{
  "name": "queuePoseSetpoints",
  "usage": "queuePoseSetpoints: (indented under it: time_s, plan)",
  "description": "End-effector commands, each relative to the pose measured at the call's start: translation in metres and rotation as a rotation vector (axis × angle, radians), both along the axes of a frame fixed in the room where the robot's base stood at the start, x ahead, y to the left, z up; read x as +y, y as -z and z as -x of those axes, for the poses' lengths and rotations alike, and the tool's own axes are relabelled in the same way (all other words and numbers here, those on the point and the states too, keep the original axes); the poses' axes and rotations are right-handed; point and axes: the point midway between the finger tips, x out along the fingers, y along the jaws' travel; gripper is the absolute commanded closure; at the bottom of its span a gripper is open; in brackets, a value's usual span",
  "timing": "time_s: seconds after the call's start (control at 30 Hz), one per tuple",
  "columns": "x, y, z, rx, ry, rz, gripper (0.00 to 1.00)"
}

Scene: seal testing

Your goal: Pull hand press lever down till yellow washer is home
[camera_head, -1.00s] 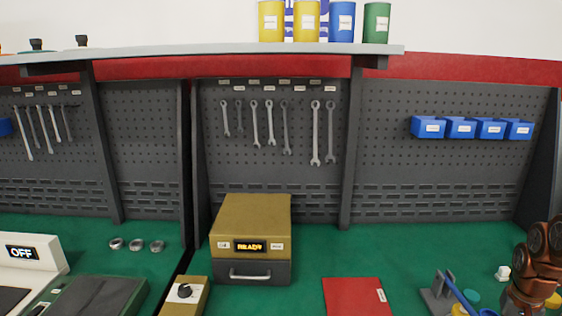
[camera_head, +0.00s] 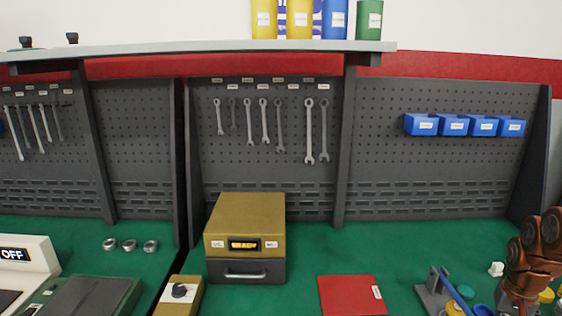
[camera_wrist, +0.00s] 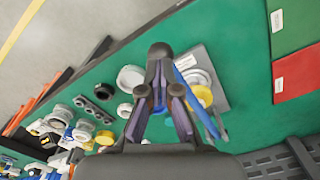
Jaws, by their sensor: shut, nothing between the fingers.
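The hand press (camera_head: 432,296) stands at the lower right of the head view, a grey base with a blue lever (camera_head: 451,287) slanting across it. In the wrist view the press's grey plate (camera_wrist: 222,92) lies just right of my gripper, and part of the blue lever (camera_wrist: 184,77) shows close beside the fingers. A yellow disc (camera_wrist: 203,97), which looks like the washer, is by the plate; its seating cannot be told. My gripper (camera_wrist: 160,54) is shut and empty, its fingertips near the lever; contact cannot be told. The head view does not show the fingertips clearly.
Several rings and small parts (camera_wrist: 130,78) crowd left of the gripper in the wrist view. A red box (camera_head: 350,296) lies left of the press, with clear green bench between. A gold tester (camera_head: 245,225) stands further left. A tool panel (camera_head: 430,175) closes the back.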

Motion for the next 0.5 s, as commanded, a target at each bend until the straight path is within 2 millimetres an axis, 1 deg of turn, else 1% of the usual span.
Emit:
queuePoseSetpoints:
  time_s: [0.03,0.5]
  plan:
    - [0.0,-0.005,0.0,-0.001,0.0,0.001,1.0]
    - [0.0,-0.035,0.0,0.0,0.001,0.001,1.0]
